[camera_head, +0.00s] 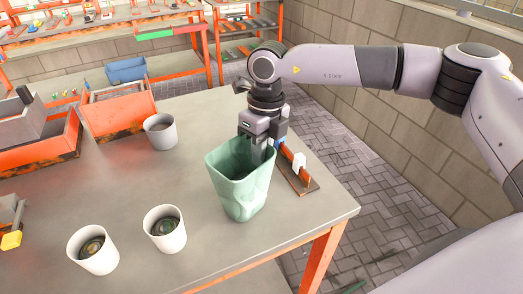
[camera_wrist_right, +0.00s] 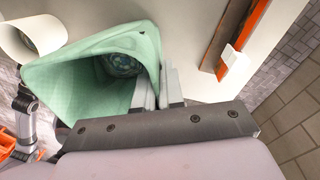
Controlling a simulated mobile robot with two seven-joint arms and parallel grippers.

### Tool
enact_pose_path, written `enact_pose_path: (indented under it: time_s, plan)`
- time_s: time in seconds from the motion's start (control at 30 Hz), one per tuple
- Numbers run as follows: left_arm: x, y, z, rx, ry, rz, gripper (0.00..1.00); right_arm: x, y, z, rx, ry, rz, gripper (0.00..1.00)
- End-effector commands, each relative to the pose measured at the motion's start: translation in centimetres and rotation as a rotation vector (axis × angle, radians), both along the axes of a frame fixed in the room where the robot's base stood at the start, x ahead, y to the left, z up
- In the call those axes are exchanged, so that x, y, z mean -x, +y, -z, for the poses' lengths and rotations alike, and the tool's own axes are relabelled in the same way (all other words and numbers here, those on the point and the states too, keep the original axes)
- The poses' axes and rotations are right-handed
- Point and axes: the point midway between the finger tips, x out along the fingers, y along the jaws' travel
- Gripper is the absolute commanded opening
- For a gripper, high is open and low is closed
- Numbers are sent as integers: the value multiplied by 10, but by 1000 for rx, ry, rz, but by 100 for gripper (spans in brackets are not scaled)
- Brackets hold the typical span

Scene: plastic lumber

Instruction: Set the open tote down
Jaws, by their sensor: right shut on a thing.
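The open tote (camera_head: 240,185) is a pale green, tapered bin with a wide mouth, upright near the table's front right corner. My right gripper (camera_head: 258,153) comes down from above and is shut on the tote's rim at its back right side. In the right wrist view the tote's wall (camera_wrist_right: 75,93) runs to the gripper fingers (camera_wrist_right: 160,88), and something dark and round shows down inside it. Whether its base touches the table is hard to tell. My left gripper is not in view.
The grey table (camera_head: 200,185) carries two white cups (camera_head: 165,240) (camera_head: 88,262) at front left and a grey cup (camera_head: 160,140) farther back. An orange-and-white rail piece (camera_head: 297,172) lies close right of the tote. Orange bins (camera_head: 118,115) stand at back left.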

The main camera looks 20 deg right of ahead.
Motion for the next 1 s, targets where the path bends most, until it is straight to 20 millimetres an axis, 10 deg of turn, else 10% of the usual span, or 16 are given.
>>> enact_pose_path:
  time_s: [0.17, 0.27, 0.67, 1.0]
  plan:
    - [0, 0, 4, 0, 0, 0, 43, 0, 0, 4, -1, 0, 0, 0]
    - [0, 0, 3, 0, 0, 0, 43, 0, 0, 3, 0, 0, 0, 34]
    - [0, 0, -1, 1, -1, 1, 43, 0, 0, -4, 0, -1, 0, 34]
    - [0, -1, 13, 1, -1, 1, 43, -4, -6, -70, -2, -5, 0, 34]
